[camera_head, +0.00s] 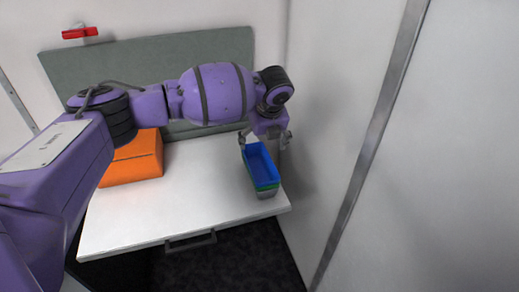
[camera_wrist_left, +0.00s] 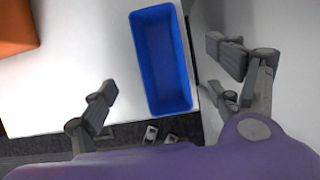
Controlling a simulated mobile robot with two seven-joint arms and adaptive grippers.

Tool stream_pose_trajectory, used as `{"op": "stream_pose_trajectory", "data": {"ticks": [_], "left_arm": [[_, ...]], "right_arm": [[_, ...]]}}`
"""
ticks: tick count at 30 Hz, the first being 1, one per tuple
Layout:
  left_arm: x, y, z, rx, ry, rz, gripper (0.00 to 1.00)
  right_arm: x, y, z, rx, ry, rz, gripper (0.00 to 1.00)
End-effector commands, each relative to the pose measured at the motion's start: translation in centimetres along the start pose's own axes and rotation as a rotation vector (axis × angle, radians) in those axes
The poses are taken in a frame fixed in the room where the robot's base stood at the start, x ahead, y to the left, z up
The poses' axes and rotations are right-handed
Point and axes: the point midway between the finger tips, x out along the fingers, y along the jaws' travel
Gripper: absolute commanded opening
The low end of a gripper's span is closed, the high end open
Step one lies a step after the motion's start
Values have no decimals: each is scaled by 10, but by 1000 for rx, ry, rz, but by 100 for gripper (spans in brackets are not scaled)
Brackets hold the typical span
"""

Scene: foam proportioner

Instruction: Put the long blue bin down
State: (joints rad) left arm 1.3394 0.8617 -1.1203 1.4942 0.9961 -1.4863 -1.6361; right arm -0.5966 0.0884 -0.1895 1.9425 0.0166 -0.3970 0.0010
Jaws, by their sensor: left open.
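The long blue bin (camera_head: 261,164) sits on top of a green bin (camera_head: 267,190) near the right edge of the white table, with a grey layer below the green. In the left wrist view the blue bin (camera_wrist_left: 162,60) is empty and lies between the spread fingers. My left gripper (camera_head: 265,140) is open above the far end of the bin. In the left wrist view the fingers of my left gripper (camera_wrist_left: 165,75) stand apart on both sides of the bin, with a gap on each side. My right gripper is not in view.
An orange box (camera_head: 135,160) stands on the left of the white table (camera_head: 200,205). The middle of the table is clear. A white wall (camera_head: 335,110) rises close on the right of the bins. A red handle (camera_head: 80,33) is on the back wall.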

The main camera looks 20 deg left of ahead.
Motion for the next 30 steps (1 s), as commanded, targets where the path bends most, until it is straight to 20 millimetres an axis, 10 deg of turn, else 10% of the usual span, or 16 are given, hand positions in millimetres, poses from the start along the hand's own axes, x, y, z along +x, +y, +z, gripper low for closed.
{"op": "stream_pose_trajectory", "data": {"ticks": [9, 18, 23, 30], "left_arm": [[-49, 0, 0, 0, -1, 0, 83], [-44, -2, -10, -12, 14, -10, 83], [6, -18, -72, -118, 95, -94, 83], [81, -40, -210, -504, 318, -284, 83]], "right_arm": [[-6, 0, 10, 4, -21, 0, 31], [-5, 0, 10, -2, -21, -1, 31], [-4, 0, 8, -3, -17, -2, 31], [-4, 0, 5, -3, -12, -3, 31]]}}
